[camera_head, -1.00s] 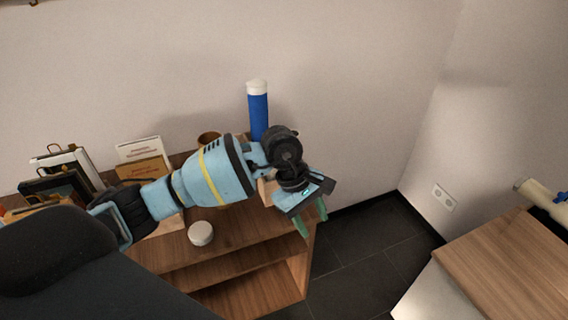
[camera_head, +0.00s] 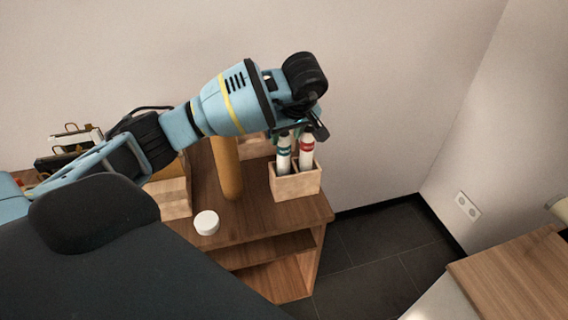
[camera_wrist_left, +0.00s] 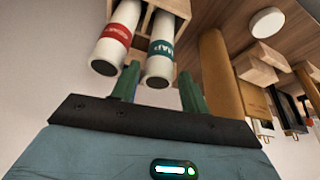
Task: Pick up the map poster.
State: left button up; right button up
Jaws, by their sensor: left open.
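The map poster is a white tube with a teal band (camera_head: 284,148), lettered "MAP" in the left wrist view (camera_wrist_left: 160,48). It stands upright in a pale wooden holder (camera_head: 297,187) beside a similar white tube with a red band (camera_head: 306,150). My left gripper (camera_head: 301,130) is over the tops of the tubes, open. In the left wrist view its green fingers (camera_wrist_left: 160,72) appear on either side of the map poster's near end, with the red-banded tube just outside them. I cannot tell whether they touch it. My right gripper is not in view.
A tall brown cylinder (camera_head: 228,168) stands left of the holder on the wooden shelf unit (camera_head: 250,222). A white round tin (camera_head: 206,222) lies near its front edge. Frames (camera_head: 75,140) stand at the far left. A wall is behind; a wooden-topped unit (camera_head: 515,275) is at right.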

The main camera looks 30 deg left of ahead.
aim_at(283, 143)
pick_arm(q)
jog(key=shift+x, duration=2.65)
jog(key=shift+w+a+r, duration=0.1)
jog(key=shift+a+r, duration=0.05)
grip_shut()
